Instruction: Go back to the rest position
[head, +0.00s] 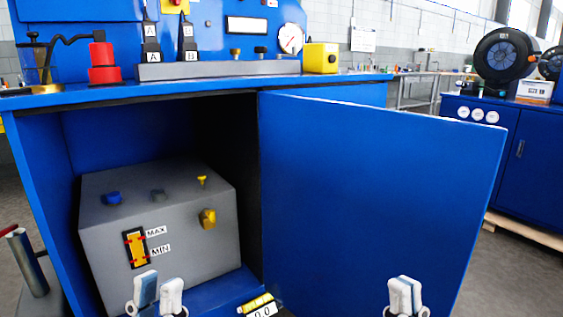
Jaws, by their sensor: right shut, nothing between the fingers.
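My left gripper (159,292) is at the bottom of the view, in front of the grey tank (110,250) in the blue cabinet. Its two pale fingertips stand a little apart with nothing seen between them. My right gripper (406,294) is at the bottom right, in front of the open blue cabinet door (380,190). Its fingertips are together and it holds nothing. Only the finger ends of both grippers show; the arms are below the view.
The door stands swung open to the right. The tank has a MAX/MIN level gauge (136,248) and a yellow tap (208,219). A yellow-and-black device (261,306) is at the bottom edge. Levers, a dial (291,38) and a yellow box (320,58) are on the bench top.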

